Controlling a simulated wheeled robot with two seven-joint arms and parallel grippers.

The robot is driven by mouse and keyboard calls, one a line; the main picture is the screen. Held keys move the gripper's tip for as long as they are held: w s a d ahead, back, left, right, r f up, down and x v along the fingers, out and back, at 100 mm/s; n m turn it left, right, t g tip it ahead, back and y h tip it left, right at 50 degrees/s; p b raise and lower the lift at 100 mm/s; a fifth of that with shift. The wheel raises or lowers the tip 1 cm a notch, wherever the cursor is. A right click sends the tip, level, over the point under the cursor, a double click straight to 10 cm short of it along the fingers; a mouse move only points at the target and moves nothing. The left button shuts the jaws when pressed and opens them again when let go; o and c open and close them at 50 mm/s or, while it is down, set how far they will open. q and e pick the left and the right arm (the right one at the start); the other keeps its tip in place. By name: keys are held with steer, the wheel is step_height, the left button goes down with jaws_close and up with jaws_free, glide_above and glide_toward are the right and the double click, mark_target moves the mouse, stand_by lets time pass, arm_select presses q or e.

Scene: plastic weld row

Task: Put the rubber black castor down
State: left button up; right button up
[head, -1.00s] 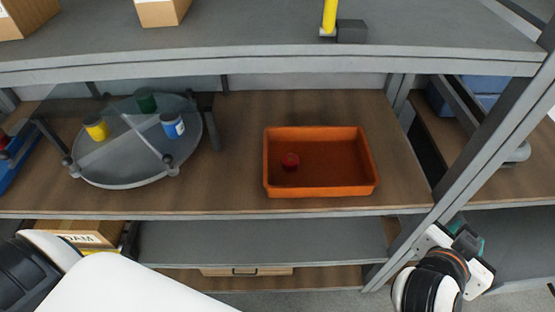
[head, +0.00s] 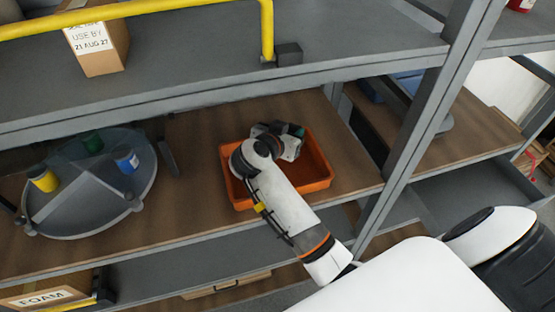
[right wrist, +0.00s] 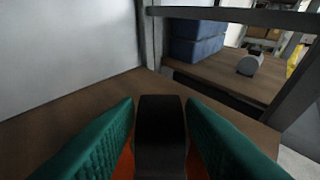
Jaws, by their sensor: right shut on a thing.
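My right gripper (head: 292,141) is over the orange tray (head: 319,168) on the middle shelf. In the right wrist view its two green fingers (right wrist: 160,112) are shut on the black castor (right wrist: 161,145), which shows as a dark block between them. Orange of the tray shows low down beside the castor. In the head view my arm hides the castor and much of the tray, so I cannot tell whether the castor touches the tray floor. My left gripper is not in view.
The upper shelf (head: 190,70) is close above. A grey post (head: 421,125) stands to the right.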

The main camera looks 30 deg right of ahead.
step_height(320, 180, down, 8)
steer(key=shift+s+f, duration=0.1)
stand_by(0.4)
steer(key=o, duration=1.3)
steer(key=shift+f, duration=0.15)
steer(key=shift+c, duration=0.2)
steer(key=v, duration=1.2)
steer(key=shift+b, duration=0.45)
